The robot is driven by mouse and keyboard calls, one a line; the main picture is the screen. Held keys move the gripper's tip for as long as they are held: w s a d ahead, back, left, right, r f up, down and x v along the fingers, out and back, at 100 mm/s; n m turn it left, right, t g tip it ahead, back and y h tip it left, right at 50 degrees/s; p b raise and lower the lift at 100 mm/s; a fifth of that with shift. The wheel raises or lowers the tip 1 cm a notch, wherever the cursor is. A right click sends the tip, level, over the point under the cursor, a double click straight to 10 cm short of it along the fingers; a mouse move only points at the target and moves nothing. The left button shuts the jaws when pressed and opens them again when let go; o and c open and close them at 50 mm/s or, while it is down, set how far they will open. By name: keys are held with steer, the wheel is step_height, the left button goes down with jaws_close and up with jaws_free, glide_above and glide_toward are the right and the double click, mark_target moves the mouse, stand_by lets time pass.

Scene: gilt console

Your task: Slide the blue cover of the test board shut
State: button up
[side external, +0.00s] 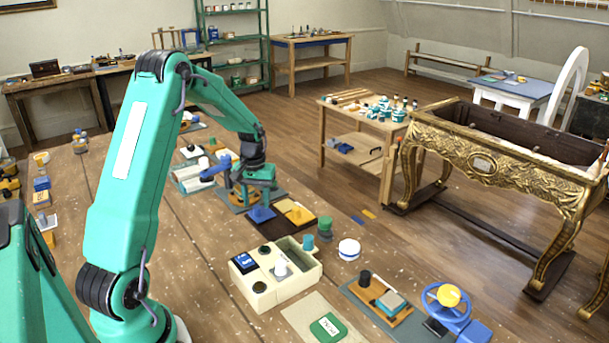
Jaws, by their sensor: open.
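My gripper (252,198) points down at the middle of the bench, at the end of my teal arm, with its jaws open. Just below it is a small blue piece (262,214), which looks like the blue cover, at the left of a dark board (268,231). A yellow-orange plate (298,213) is on the right part of this board. The gripper is very close to the blue piece; I cannot tell whether they touch. Any track under the cover is too small to make out, and my gripper hides part of the blue-grey board (226,198) behind.
A cream box (285,290) with compartments stands in front of the dark board. A green cylinder (325,225) and a white round jar (349,249) are to the right. A blue wheel (445,303) is at front right.

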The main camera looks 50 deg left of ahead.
steer(key=shift+f, duration=1.1)
steer(key=shift+c, duration=0.2)
jaws_close()
steer(key=shift+w+r, duration=0.1)
steer(key=shift+w, duration=4.45)
steer(key=shift+o, duration=0.2)
jaws_free()
steer(key=shift+r, duration=0.1)
step_height(320, 180, up, 8)
steer(key=shift+f, duration=0.2)
